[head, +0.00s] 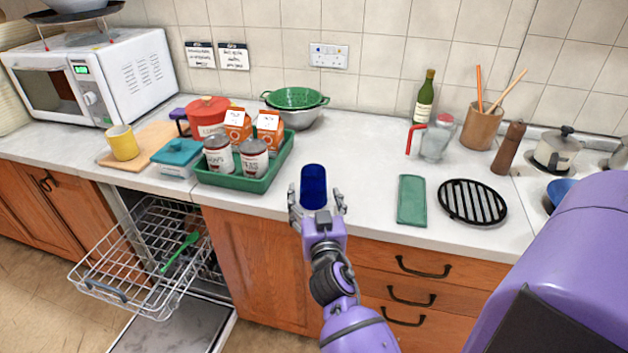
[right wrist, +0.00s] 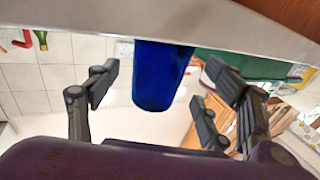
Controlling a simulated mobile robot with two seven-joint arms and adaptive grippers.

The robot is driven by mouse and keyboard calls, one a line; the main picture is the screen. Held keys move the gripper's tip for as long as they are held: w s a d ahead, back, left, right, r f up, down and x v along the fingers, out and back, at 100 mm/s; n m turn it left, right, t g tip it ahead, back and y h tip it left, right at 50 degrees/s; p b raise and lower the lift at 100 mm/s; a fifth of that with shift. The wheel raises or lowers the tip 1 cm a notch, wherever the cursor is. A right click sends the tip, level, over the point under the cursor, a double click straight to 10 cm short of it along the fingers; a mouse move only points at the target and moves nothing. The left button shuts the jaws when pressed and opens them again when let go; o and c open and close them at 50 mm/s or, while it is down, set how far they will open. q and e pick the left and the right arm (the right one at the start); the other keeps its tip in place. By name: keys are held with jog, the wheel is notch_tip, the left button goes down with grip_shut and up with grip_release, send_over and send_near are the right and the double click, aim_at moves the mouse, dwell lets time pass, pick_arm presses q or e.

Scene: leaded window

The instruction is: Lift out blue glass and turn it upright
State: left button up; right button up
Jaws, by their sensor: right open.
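The blue glass (head: 313,186) stands on the worktop near its front edge. I cannot tell whether its open end is up or down. My right gripper (head: 317,200) reaches in from the front, open, with a finger on each side of the glass. In the right wrist view the blue glass (right wrist: 162,78) lies between the spread fingers of the gripper (right wrist: 165,90), with gaps visible on both sides. The dishwasher's wire rack (head: 150,250) is pulled out at the lower left and holds a green utensil (head: 180,251). My left gripper is not in view.
A green tray (head: 240,182) with cans and cartons stands left of the glass. A green cloth (head: 411,200) and a black trivet (head: 472,201) lie to its right. A glass jug (head: 437,140) and a bottle (head: 424,100) stand behind. The worktop just behind the glass is clear.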

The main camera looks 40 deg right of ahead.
aim_at(315, 194)
jog(key=x, duration=0.4)
jog(key=shift+w+d+f+p, duration=0.1)
jog(key=shift+w+d+p, duration=0.05)
jog(key=shift+p, duration=0.15)
jog(key=shift+c, duration=0.5)
jog(key=c, duration=1.5)
